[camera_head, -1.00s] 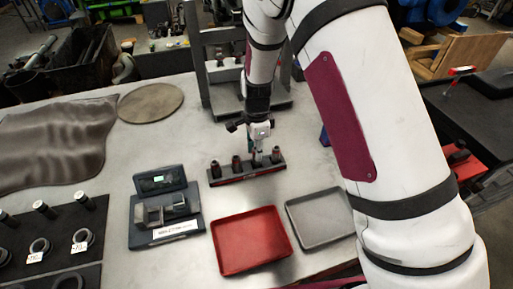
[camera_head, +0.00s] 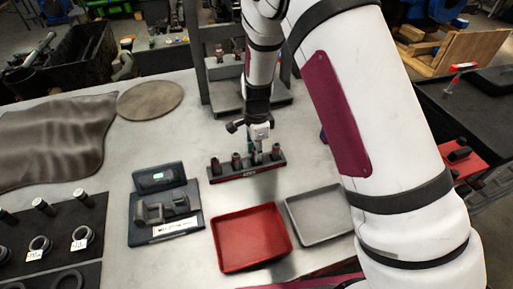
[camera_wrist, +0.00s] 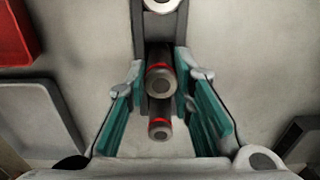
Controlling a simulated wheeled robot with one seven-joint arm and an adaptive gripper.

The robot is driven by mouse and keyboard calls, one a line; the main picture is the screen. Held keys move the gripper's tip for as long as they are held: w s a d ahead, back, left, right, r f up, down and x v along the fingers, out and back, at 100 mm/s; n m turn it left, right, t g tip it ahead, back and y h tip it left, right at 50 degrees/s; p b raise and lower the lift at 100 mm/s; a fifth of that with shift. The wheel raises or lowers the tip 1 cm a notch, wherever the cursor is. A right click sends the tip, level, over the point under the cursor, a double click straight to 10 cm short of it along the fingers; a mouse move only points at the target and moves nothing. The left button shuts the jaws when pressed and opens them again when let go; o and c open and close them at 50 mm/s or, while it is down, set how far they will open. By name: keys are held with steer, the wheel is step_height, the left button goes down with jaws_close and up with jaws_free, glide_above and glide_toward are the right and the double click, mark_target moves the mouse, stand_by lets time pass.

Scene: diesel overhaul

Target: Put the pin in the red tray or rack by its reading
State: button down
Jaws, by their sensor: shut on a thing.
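A dark rack (camera_head: 247,173) with a red strip holds several upright dark pins (camera_head: 215,165) near the table's middle. My gripper (camera_head: 257,150) is over the rack's right half. In the wrist view, its green-padded fingers (camera_wrist: 160,95) are shut around a dark red-banded pin (camera_wrist: 160,80), which looks upright and in line with the rack. A second red-banded pin (camera_wrist: 159,130) shows just below it. How deep the held pin sits is hidden. The red tray (camera_head: 250,238) lies empty in front of the rack. A gauge (camera_head: 163,213) with a small display (camera_head: 158,176) stands to the left; its reading is not legible.
An empty grey tray (camera_head: 319,214) lies right of the red tray. A dark mat (camera_head: 50,240) with rings and pins is at the left front. A grey stand (camera_head: 228,106) rises behind the rack. A round plate (camera_head: 149,100) and leathery sheet (camera_head: 55,142) lie at the back left.

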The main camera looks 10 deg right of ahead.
steer(key=c, duration=0.9)
jaws_free()
steer(key=shift+f, duration=0.1)
steer(key=shift+r+p, duration=1.05)
steer(key=shift+r, duration=3)
